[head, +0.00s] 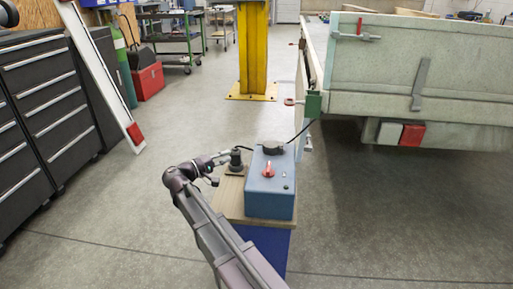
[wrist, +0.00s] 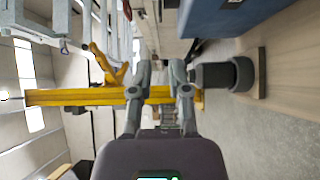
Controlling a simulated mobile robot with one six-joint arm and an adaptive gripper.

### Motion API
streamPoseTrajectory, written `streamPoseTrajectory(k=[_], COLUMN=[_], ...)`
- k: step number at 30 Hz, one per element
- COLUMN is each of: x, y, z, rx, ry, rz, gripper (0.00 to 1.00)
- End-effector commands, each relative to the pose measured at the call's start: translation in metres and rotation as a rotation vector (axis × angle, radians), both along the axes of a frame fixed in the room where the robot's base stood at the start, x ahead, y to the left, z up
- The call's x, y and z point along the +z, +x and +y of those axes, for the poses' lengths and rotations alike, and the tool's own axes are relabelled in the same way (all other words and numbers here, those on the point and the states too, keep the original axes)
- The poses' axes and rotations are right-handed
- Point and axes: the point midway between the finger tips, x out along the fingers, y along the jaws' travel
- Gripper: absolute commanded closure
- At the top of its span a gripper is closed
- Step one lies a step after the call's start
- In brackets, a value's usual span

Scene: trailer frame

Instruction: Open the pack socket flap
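The blue pack box (head: 268,196) stands on a wooden-topped stand, with a red rotary switch (head: 268,170) on its sloped top. A dark round fitting (head: 271,147) sits at the box's back top edge; I cannot tell whether it is the socket flap or whether it is shut. A black cylindrical part (head: 236,159) stands upright left of the box; it also shows in the wrist view (wrist: 222,76). My gripper (wrist: 162,72) is open and empty, its fingers apart. In the head view my gripper (head: 224,157) is beside the black part; contact is unclear. The box's edge (wrist: 225,14) shows in the wrist view.
The wooden stand top (head: 228,197) has little bare room. A dark cable (head: 302,131) runs from near the box toward the trailer (head: 415,85) on the right. A yellow post (head: 253,50) stands behind, drawer cabinets (head: 45,100) at left. The floor between is clear.

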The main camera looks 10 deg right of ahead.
Motion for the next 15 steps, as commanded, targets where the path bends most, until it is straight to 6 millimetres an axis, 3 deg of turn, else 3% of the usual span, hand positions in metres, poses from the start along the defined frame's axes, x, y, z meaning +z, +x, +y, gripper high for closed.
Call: streamPoseTrajectory(k=[15], x=[0.0], y=[0.005], z=[-0.011], rx=[-0.002], ry=[0.002], rz=[0.001], gripper=[0.77])
